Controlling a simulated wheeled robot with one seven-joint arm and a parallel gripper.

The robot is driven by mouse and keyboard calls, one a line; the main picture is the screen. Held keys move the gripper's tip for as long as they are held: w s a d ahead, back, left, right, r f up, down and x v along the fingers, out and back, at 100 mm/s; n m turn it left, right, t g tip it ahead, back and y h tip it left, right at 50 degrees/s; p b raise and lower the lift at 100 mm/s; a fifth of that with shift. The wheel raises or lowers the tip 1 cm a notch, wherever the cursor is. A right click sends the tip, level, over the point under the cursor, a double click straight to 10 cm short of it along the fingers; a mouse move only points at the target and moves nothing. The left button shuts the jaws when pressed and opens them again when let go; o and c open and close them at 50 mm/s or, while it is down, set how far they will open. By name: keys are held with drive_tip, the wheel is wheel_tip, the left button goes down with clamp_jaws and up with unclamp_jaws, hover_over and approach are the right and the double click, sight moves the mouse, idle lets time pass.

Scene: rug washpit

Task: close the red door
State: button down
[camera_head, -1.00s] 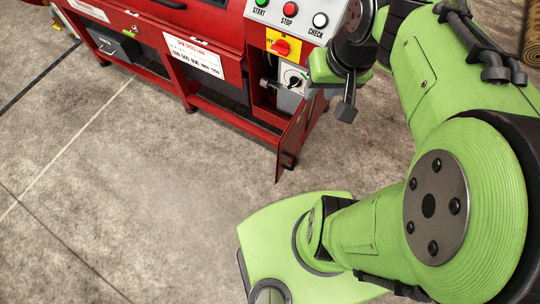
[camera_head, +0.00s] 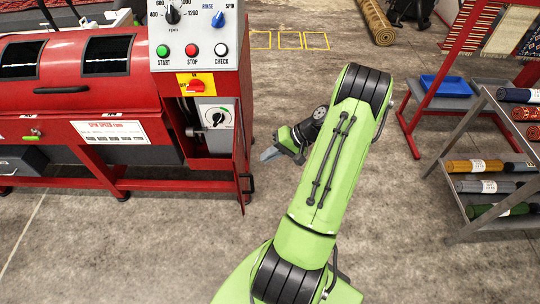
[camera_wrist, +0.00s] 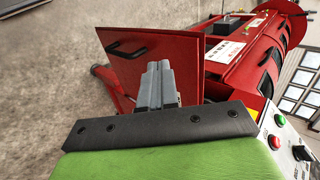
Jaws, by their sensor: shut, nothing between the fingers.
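The red door (camera_head: 241,160) stands open at the right end of the red machine, seen nearly edge-on in the head view. Its black handle (camera_head: 247,183) is on its lower part. In the wrist view the door's flat face (camera_wrist: 178,52) and handle (camera_wrist: 127,48) show beyond my fingers. My gripper (camera_head: 268,154) is just right of the door in the head view. Its grey fingers are together and empty, and in the wrist view the gripper (camera_wrist: 157,75) overlaps the door. I cannot tell whether they touch.
The control panel (camera_head: 195,35) is above. A rack of rolled rugs (camera_head: 490,165) stands at the right. Floor between is clear.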

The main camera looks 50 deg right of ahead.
sight(236, 168)
drive_tip(key=w+a+f, duration=0.1)
drive_tip(key=w, duration=0.1)
drive_tip(key=w+a+f+b, duration=0.1)
drive_tip(key=a, duration=0.1)
drive_tip(key=w+a+f, duration=0.1)
drive_tip(key=w, duration=0.1)
drive_tip(key=shift+w+a+b, duration=0.3)
drive_tip(key=shift+a+b, duration=0.05)
drive_tip(key=shift+a, duration=0.05)
drive_tip(key=shift+w, duration=0.1)
